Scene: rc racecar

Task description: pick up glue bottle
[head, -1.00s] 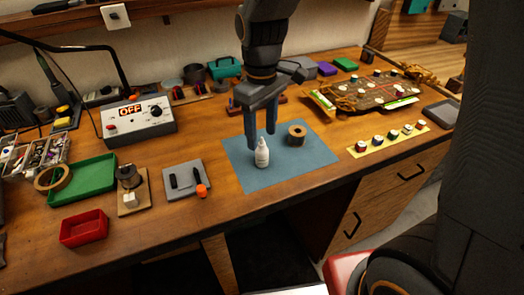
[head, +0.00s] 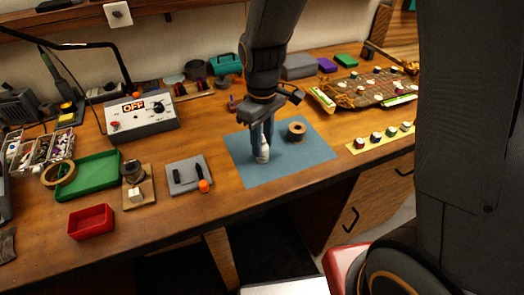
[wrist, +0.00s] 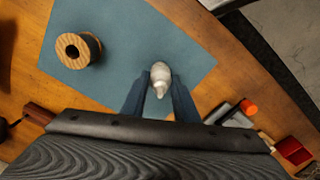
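The glue bottle (head: 263,152) is small and white with a pointed tip, and stands upright on the blue mat (head: 240,174). My gripper (head: 262,147) is lowered over it, pointing down, with its fingers on either side of the bottle. In the wrist view the bottle (wrist: 160,75) sits between the two finger ends (wrist: 160,100). A gap shows between the fingers, and the bottle lies within it. I cannot tell whether the fingers touch the bottle.
A wooden spool (head: 296,131) stands on the mat to the right of the bottle. A grey pad (head: 187,178) with an orange-capped item lies left of the mat. A red tray (head: 91,221) and green tray (head: 90,175) are farther left. The mat's front part is clear.

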